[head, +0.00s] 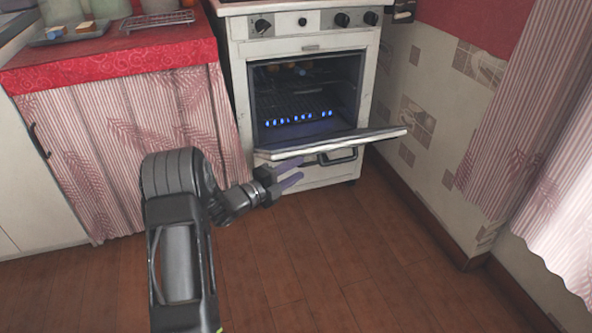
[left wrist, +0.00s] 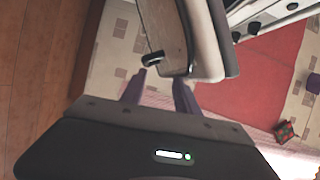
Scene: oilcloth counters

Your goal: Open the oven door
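The white oven (head: 305,45) stands against the back wall. Its door (head: 335,142) hangs open, tilted down and out, and the lit cavity (head: 305,95) with its rack shows behind it. The dark door handle (head: 340,157) is on the door's outer side, below its upper edge. My left gripper (head: 291,172) is just under the door's left part, with its two purple fingers apart and nothing seen between them. In the left wrist view the fingers (left wrist: 160,88) point at the door's edge (left wrist: 205,50); contact cannot be told. My right gripper is not seen.
A counter with a red cloth (head: 120,47) and pink striped curtain (head: 150,115) is left of the oven. It holds a tray (head: 70,35) and a wire rack (head: 158,19). Patterned wall (head: 405,95) is at the right. The wooden floor (head: 320,250) in front is clear.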

